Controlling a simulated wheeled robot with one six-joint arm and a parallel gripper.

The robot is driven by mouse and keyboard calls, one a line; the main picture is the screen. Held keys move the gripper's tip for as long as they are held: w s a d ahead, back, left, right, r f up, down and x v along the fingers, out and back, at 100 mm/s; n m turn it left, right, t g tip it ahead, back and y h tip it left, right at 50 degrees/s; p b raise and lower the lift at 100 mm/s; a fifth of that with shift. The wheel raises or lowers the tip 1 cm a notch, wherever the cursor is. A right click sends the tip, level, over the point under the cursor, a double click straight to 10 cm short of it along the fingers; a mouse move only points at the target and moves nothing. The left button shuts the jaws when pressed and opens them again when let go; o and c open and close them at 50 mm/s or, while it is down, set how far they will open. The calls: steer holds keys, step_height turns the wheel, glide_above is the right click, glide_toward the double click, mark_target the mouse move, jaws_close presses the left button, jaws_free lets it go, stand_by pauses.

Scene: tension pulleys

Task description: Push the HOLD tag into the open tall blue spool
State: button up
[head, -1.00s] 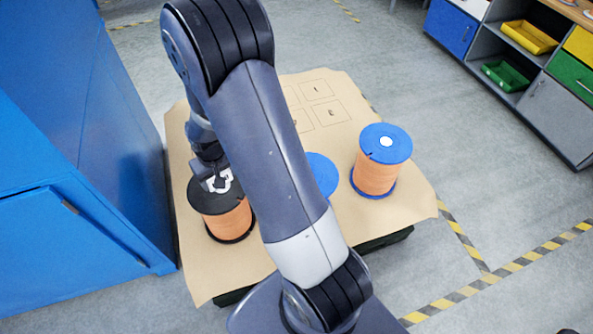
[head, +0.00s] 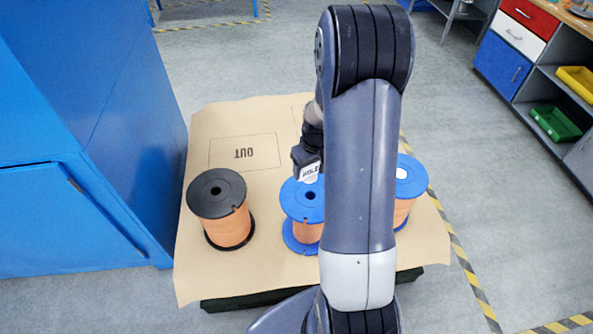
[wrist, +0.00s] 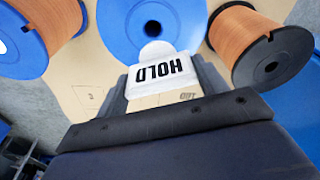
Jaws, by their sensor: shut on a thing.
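My gripper (head: 308,166) is shut on the white HOLD tag (head: 311,173), and the word HOLD shows clearly on the tag in the wrist view (wrist: 165,72). In the wrist view the tag's rounded white end lies just short of the hole of this blue spool (wrist: 135,20). I cannot tell the gap in height. My arm hides part of the spool's right side.
A black spool (head: 217,193) with an open hole stands at left. Another blue spool (head: 411,172) with a white centre stands at right, partly behind my arm. All stand on a tan sheet (head: 200,270) with a marked OUT box. A blue cabinet (head: 70,150) borders the left.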

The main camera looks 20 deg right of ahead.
mark_target(312, 176)
steer(key=shift+s+d+f, duration=0.1)
steer(key=shift+d+f, duration=0.05)
steer(key=shift+d, duration=0.2)
steer(key=shift+f+b, duration=2.25)
steer(key=shift+f, duration=1.15)
steer(key=shift+f+b, duration=0.25)
steer(key=shift+b, duration=0.4)
steer(key=shift+f+b, duration=0.85)
steer(key=shift+f, duration=0.15)
steer(key=o, duration=1)
